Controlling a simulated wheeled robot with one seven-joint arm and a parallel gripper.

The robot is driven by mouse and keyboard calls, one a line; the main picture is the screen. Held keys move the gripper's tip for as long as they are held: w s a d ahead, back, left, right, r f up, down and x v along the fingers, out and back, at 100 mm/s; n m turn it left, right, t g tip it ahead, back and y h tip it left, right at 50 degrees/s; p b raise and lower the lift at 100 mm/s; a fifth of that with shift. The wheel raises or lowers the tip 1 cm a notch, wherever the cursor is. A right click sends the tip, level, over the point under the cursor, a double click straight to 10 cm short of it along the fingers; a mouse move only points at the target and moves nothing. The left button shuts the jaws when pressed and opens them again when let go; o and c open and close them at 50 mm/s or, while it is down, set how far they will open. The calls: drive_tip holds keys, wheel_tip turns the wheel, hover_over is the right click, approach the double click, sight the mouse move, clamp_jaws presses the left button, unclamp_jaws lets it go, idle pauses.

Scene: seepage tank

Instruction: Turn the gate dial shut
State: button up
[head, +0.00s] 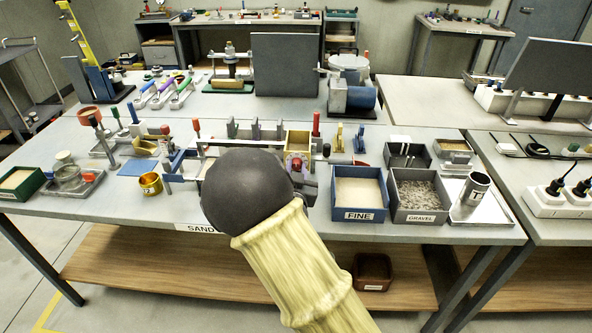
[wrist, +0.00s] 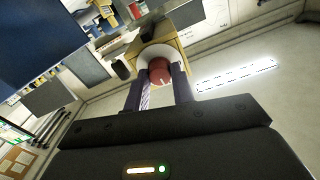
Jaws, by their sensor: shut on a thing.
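The gate dial (wrist: 160,70) is a red round knob with a pale mark on its face, in the wrist view. It sits in front of a white round plate (wrist: 146,53) on a yellow-tan box (wrist: 172,45). My gripper (wrist: 160,82) has its two dark fingers on either side of the dial and is shut on it. In the head view, the red dial (head: 296,164) shows just past my dark arm joint, below a tan box (head: 298,140). My arm hides most of the gripper and part of the tank there.
A blue bin labelled FINE (head: 359,214) and a grey bin labelled GRAVEL (head: 421,216) stand to the right. A metal cup (head: 474,189) is on a tray farther right. A brass cup (head: 149,185) stands to the left. The bench around the tank is crowded.

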drive_tip(key=n, duration=0.4)
drive_tip(key=n+p, duration=0.1)
drive_tip(key=n, duration=0.2)
drive_tip(key=shift+n, duration=0.3)
drive_tip(key=n+p, duration=0.1)
drive_tip(key=n, duration=0.3)
drive_tip(key=shift+n+p, duration=0.3)
drive_tip(key=shift+p, duration=0.05)
drive_tip(key=shift+f+n+p, duration=0.1)
drive_tip(key=shift+n+p, duration=0.45)
drive_tip(key=shift+n, duration=1.05)
drive_tip(key=o, duration=1)
drive_tip(key=shift+s, duration=0.1)
